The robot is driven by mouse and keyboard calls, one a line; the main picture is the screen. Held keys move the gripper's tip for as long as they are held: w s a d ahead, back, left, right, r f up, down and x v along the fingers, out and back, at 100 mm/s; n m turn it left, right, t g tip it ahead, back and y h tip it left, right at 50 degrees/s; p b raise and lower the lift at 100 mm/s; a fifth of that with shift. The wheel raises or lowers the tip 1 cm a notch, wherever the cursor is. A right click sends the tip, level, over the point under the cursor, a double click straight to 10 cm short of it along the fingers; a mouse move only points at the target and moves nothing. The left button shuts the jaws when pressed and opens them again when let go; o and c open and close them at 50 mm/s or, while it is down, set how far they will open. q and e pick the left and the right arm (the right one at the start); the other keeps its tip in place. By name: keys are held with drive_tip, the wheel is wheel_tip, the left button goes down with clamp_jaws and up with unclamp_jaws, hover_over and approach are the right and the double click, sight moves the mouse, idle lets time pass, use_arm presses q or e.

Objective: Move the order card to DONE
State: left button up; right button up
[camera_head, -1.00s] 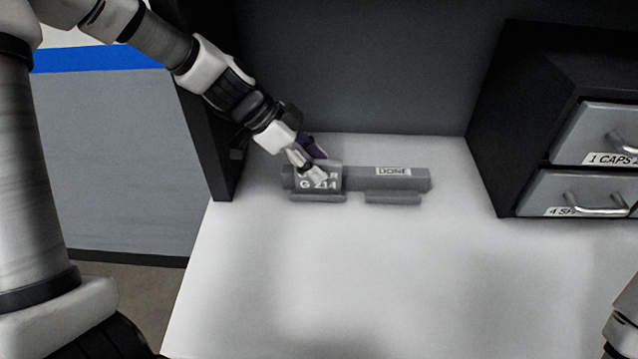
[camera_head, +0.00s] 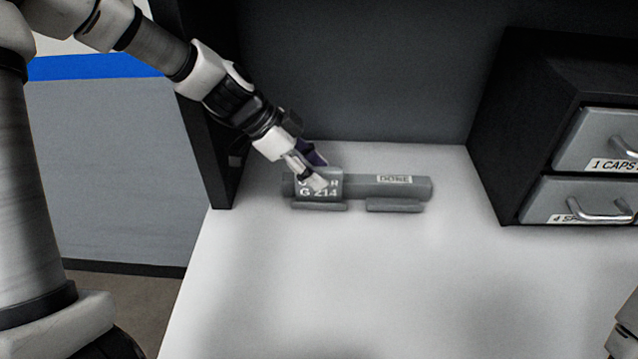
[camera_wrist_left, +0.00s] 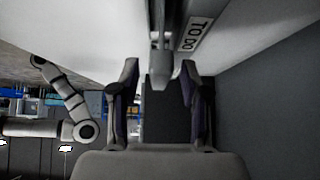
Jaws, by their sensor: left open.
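The grey order card (camera_head: 307,195), with white lettering including "G 214", stands at the left part of a grey rack (camera_head: 360,188) on the white worktop. A "DONE" label (camera_head: 395,179) is on the rack's right part. My left gripper (camera_head: 316,172) is open at the card's top, with its fingers about the upper edge; contact cannot be told. In the left wrist view the open fingers (camera_wrist_left: 160,75) flank a small grey piece, probably the card's edge. A "TO DO" label (camera_wrist_left: 192,37) shows beside it. My right gripper is not seen; only part of that arm shows.
A dark drawer cabinet (camera_head: 520,140) with grey, labelled drawers stands at the right. A dark upright panel (camera_head: 205,130) is close to my left arm, and a dark back wall (camera_head: 380,70) stands behind the rack. The worktop (camera_head: 400,290) in front is clear.

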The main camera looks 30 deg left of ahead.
use_arm(q)
clamp_jaws()
drive_tip(key=shift+r+p, duration=0.35)
drive_tip(key=shift+r, duration=0.3)
drive_tip(key=shift+r+p, duration=0.5)
drive_tip(key=shift+r, duration=0.4)
drive_tip(key=shift+f, duration=0.1)
